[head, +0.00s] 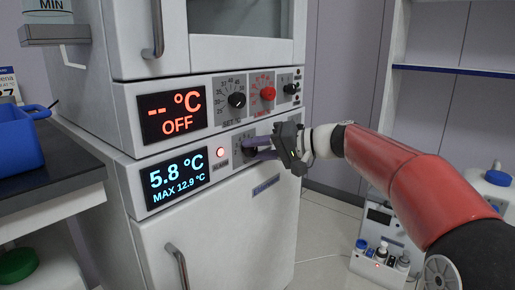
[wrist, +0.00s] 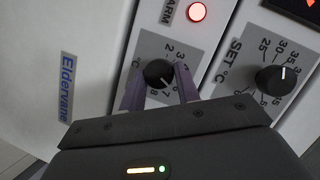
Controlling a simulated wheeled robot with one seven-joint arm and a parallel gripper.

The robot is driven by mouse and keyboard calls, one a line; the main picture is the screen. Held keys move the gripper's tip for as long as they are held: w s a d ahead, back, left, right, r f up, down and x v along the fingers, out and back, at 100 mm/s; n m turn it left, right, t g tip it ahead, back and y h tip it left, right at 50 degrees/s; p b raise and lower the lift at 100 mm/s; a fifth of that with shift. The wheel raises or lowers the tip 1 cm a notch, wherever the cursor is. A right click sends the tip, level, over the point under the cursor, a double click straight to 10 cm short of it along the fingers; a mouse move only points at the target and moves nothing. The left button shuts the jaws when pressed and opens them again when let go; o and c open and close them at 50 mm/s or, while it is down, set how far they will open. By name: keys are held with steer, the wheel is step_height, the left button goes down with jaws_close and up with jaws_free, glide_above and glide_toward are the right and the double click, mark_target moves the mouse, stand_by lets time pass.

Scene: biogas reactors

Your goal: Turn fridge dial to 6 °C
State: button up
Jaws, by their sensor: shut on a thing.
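The fridge dial (wrist: 158,73) is a round black knob on a grey numbered plate in the wrist view. My gripper (wrist: 159,88) has its two purple-grey fingers on either side of the knob, shut on it. A short white mark shows on the knob's lower right, but I cannot read its exact setting. In the head view my gripper (head: 254,149) reaches the lower panel from the right and mostly hides the dial. The fridge display (head: 177,184) reads 5.8 °C and MAX 12.9 °C.
The alarm lamp (head: 221,153) beside the display glows red. Above, the upper panel display (head: 172,112) reads "-- °C OFF", with a black set knob (head: 237,100) and a red knob (head: 268,93). A blue bin (head: 14,140) stands on the left counter.

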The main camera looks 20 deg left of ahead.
steer(key=shift+m, duration=0.4)
stand_by(0.3)
steer(key=o, duration=1)
steer(key=v, duration=0.7)
steer(key=shift+d+f, duration=0.1)
steer(key=shift+d, duration=0.35)
